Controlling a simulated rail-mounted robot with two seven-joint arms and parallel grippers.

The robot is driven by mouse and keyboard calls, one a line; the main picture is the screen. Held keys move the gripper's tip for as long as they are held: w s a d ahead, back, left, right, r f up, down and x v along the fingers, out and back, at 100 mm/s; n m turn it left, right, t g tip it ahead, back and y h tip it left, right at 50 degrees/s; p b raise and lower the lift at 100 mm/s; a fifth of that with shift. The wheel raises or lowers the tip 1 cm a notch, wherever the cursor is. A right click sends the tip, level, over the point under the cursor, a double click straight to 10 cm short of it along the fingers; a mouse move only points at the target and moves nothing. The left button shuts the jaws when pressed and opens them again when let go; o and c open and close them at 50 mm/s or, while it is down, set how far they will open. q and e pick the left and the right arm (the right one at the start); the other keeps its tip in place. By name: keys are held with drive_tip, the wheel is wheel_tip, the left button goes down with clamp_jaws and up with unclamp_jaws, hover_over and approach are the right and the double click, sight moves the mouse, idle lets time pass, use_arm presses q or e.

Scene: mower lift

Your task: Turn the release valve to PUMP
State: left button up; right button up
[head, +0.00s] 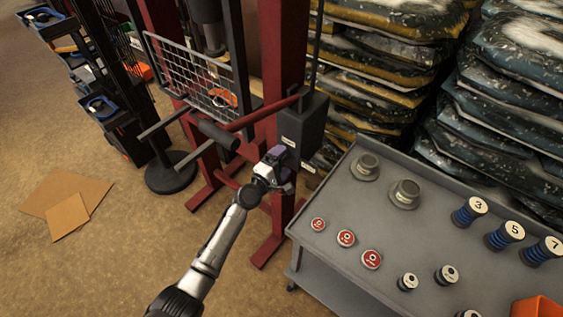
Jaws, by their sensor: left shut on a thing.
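The dark pump block (305,128) stands against the red press frame (284,60), with small pale labels on its faces. My left gripper (281,160) is at the lower front face of this block, shut on the release valve. The valve itself is mostly hidden by the fingers, so I cannot read which way it points. A red lever with a dark grip (218,134) extends left from the block. My right gripper is out of view.
A grey cart (334,192) at right carries red-topped discs, numbered blue cylinders (470,211), metal weights and an orange bin (537,306). Stacked bags (375,50) stand behind. A wire guard (195,75) hangs on the frame. Cardboard (68,215) lies on open floor at left.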

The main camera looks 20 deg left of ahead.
use_arm(q)
drive_tip(key=shift+r, duration=0.15)
drive_tip(key=o, duration=0.6)
drive_tip(key=shift+c, duration=0.2)
drive_tip(key=shift+s+a, duration=0.1)
drive_tip(key=shift+s, duration=0.2)
drive_tip(key=p+v, duration=0.2)
drive_tip(key=v, duration=1.1)
